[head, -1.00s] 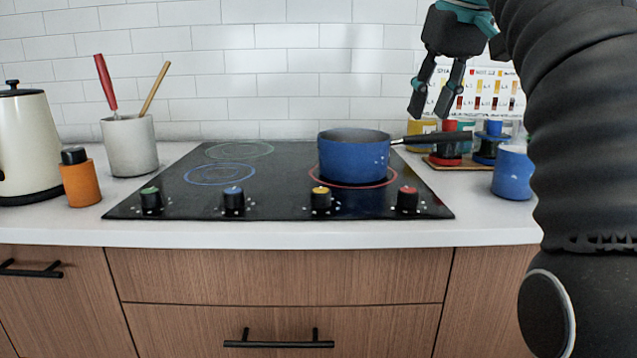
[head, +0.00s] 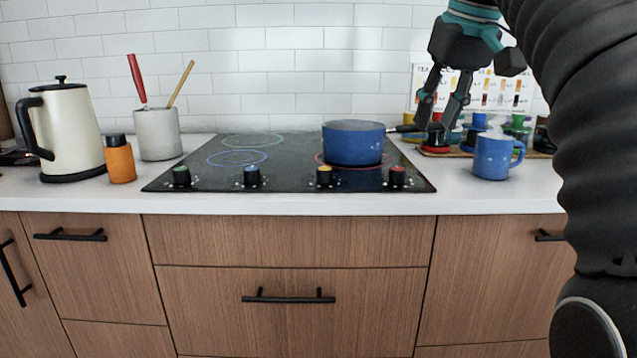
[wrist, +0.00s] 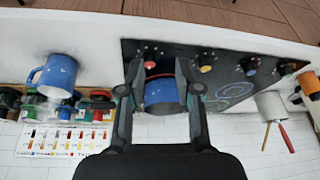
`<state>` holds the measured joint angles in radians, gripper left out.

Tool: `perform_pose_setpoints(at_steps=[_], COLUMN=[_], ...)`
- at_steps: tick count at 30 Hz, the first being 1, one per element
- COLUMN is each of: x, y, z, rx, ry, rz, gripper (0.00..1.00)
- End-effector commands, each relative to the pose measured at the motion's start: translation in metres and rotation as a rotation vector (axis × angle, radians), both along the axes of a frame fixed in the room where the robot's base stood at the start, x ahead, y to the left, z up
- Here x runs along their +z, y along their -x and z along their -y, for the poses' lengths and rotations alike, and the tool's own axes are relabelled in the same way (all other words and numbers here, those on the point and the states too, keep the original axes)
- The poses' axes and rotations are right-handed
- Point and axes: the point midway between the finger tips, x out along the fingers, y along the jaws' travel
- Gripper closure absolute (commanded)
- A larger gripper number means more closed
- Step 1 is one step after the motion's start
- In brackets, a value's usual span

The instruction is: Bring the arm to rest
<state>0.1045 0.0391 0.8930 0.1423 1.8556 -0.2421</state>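My gripper (head: 440,118) hangs in the air at the upper right of the head view, fingers pointing down, near the handle side of the blue pot. It is open, with a gap between the fingers and nothing held. In the wrist view the two fingers (wrist: 160,72) stand apart, with the blue pot (wrist: 162,92) seen between them in the background.
A blue mug (head: 492,157) stands right of the cooktop, before a board of coloured jars (head: 518,130). A cream kettle (head: 68,130), an orange bottle (head: 120,160) and a grey utensil crock (head: 158,134) stand at the left. Free counter lies along the front edge.

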Motion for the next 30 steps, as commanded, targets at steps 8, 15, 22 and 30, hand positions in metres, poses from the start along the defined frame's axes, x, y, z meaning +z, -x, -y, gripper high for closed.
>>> perform_pose_setpoints(at_steps=[8,15,22,30], x=[-0.025,-0.078,-0.148,-0.247], y=[0.013,0.04,0.075,0.125], z=[-0.004,-0.008,-0.011,-0.012], rx=[-0.034,-0.086,-0.134,-0.178], ry=[-0.003,-0.003,0.001,0.009], rz=[0.011,0.031,0.057,0.087], gripper=[0.66,0.66,0.66,0.66])
